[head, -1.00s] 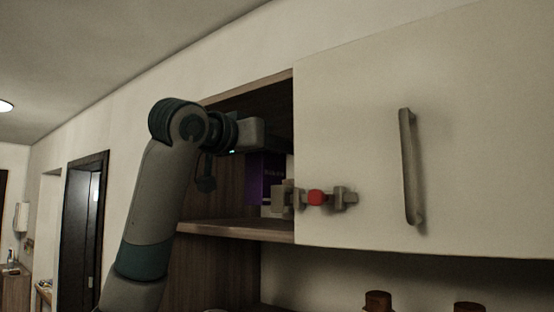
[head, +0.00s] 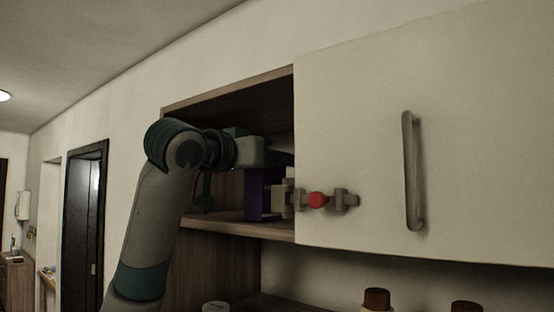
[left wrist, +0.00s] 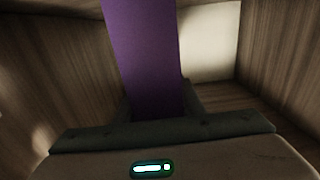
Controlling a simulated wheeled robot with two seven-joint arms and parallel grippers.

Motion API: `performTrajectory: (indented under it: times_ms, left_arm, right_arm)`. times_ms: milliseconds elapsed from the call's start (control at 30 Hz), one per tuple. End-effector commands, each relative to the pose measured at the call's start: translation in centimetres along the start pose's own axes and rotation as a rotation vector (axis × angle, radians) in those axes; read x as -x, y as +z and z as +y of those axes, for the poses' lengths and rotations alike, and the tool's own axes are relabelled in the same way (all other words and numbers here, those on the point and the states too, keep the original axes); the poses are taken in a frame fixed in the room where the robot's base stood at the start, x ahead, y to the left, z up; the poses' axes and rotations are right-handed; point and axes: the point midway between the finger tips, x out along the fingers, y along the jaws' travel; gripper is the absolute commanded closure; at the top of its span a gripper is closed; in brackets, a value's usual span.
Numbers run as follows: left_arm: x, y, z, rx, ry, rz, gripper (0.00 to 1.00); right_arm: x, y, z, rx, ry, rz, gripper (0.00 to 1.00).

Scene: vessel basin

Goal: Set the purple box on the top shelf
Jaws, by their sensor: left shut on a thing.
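The purple box (head: 257,196) is upright inside the open cabinet, at the front of the top shelf (head: 236,228). My left gripper (head: 268,170) reaches into the opening and is shut on the upper part of the box. In the left wrist view the purple box (left wrist: 146,60) stands out from the gripper, between wooden cabinet walls. I cannot tell whether its base touches the shelf.
A white cabinet door (head: 465,150) with a vertical handle (head: 411,170) covers the right side. Bottles with brown caps (head: 377,299) stand below. The shelf's left part looks clear.

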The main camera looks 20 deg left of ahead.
Motion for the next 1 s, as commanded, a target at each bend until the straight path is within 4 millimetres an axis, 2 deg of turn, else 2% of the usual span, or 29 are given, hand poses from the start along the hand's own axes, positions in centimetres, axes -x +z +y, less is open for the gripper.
performTrajectory:
  times_ms: [167, 200, 267, 700, 867, 1000]
  left_arm:
    - [0.0, 0.3, 0.0, 0.000, 0.000, 0.001, 0.96]
    - [0.0, 0.3, 0.0, 0.000, 0.000, 0.000, 0.60]
    - [0.0, 0.2, 0.0, 0.000, 0.000, 0.000, 0.46]
    - [0.0, -0.2, 0.0, 0.000, 0.000, 0.000, 0.46]
    - [1.1, 0.2, 0.0, -0.001, 0.001, 0.002, 0.46]
    - [2.8, 0.4, 0.0, -0.001, 0.000, 0.003, 0.46]
  right_arm:
    - [-0.3, 0.0, 0.0, 0.000, 0.000, 0.000, 0.36]
    - [-0.2, 0.0, 0.0, 0.000, 0.000, 0.000, 0.36]
    - [-0.2, 0.0, 0.0, 0.000, 0.000, 0.000, 0.36]
    - [0.1, 0.0, 0.0, 0.000, 0.000, 0.000, 0.36]
    - [-1.1, 0.1, 0.0, 0.000, 0.000, 0.000, 0.36]
    - [-2.5, 0.2, 0.0, 0.000, 0.000, 0.000, 0.36]
